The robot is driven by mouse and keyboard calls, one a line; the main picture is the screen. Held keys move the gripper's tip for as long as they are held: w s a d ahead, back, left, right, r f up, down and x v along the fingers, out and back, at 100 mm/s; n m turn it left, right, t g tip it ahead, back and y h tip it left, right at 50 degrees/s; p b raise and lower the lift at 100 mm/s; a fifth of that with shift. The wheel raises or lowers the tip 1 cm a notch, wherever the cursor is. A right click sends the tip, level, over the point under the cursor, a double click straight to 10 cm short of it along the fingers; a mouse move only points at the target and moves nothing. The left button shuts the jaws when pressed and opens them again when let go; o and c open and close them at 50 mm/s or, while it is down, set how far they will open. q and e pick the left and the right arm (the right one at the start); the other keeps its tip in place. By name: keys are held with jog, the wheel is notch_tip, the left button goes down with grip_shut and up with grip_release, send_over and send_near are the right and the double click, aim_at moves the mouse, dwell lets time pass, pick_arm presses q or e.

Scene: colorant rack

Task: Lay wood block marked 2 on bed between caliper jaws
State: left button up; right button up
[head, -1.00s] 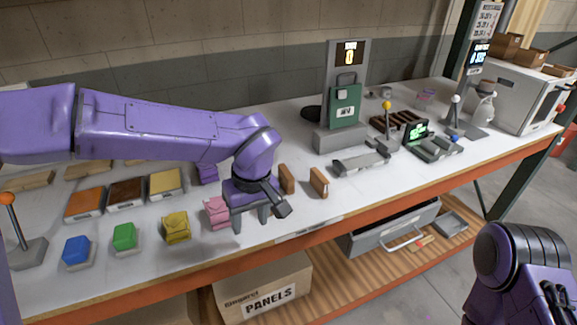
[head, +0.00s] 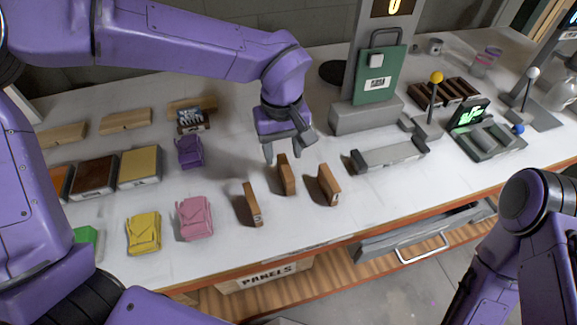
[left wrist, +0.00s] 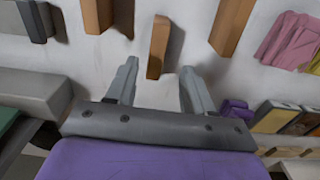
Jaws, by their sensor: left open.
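Three brown wood blocks stand upright on the table: a left one (head: 253,204), a middle one (head: 286,174) and a right one (head: 328,185). I cannot read which is marked 2. My left gripper (head: 284,151) is open and empty, just behind the middle block. In the left wrist view the middle block (left wrist: 158,45) lies ahead of the gap between the fingertips (left wrist: 159,68), apart from them. The grey caliper (head: 390,154) is right of the blocks, its bed bare. It partly shows in the left wrist view (left wrist: 38,20). My right gripper is out of view.
A grey stand with a green tag (head: 380,80) rises behind the caliper. A pink pouch (head: 194,217), a yellow pouch (head: 144,232) and a purple pouch (head: 189,151) lie left of the blocks. A lever with a yellow knob (head: 436,77) stands behind the caliper. Bare table surrounds the blocks.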

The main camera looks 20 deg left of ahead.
aim_at(286, 166)
pick_arm(q)
jog(key=shift+s+f, duration=0.5)
jog(key=shift+f, duration=0.35)
jog(key=f, duration=0.1)
jog(key=w+f, duration=0.1)
jog(key=f, duration=0.2)
jog(key=shift+w+d+f+p, duration=0.3)
jog(key=shift+w+p, duration=0.05)
jog(key=shift+s, duration=0.35)
jog(key=shift+s+r, duration=0.1)
jog(key=shift+c, duration=0.6)
grip_shut()
